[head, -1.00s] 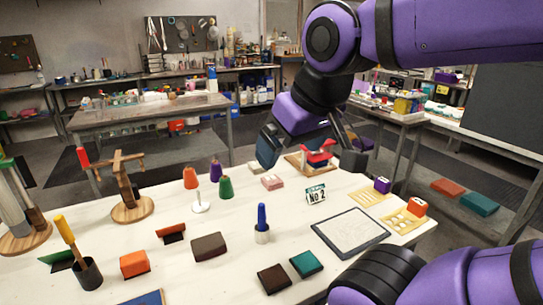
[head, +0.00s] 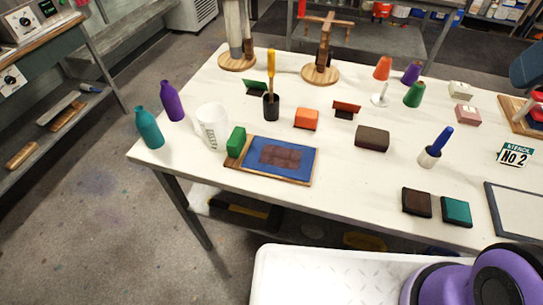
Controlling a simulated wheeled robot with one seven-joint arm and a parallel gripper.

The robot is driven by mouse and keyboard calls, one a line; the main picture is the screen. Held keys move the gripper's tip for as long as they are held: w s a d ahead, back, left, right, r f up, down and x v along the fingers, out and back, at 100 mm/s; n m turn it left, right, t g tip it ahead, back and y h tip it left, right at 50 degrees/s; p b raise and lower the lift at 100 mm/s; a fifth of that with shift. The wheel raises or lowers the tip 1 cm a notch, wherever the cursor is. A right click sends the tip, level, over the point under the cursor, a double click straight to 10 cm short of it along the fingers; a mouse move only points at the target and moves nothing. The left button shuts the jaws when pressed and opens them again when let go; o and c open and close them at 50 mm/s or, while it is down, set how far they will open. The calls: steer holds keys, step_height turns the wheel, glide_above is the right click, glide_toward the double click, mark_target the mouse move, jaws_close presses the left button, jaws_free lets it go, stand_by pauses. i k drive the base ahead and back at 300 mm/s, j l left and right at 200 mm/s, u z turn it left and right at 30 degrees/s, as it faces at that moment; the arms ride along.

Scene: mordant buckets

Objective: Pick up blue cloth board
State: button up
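The blue cloth board (head: 289,173) lies flat near the front edge of the white table. It is a blue rectangle with a thin wooden edge and a brown, gridded patch (head: 281,156) in its middle. A green block (head: 236,142) stands at its left end, touching or overlapping that edge.
A white cup (head: 212,128) stands just left of the board, with teal (head: 149,128) and purple (head: 172,101) bottles beyond. A black pot (head: 270,106) and an orange block (head: 306,119) stand behind. Bare table lies to the board's right, before a dark block (head: 417,203).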

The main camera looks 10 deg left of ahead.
mark_target(279, 161)
steer(key=k+j+u, duration=0.1)
steer(key=u, duration=0.35)
steer(key=j+u, duration=0.2)
steer(key=u, duration=0.25)
steer(key=j+u, duration=0.2)
steer(key=u, duration=0.25)
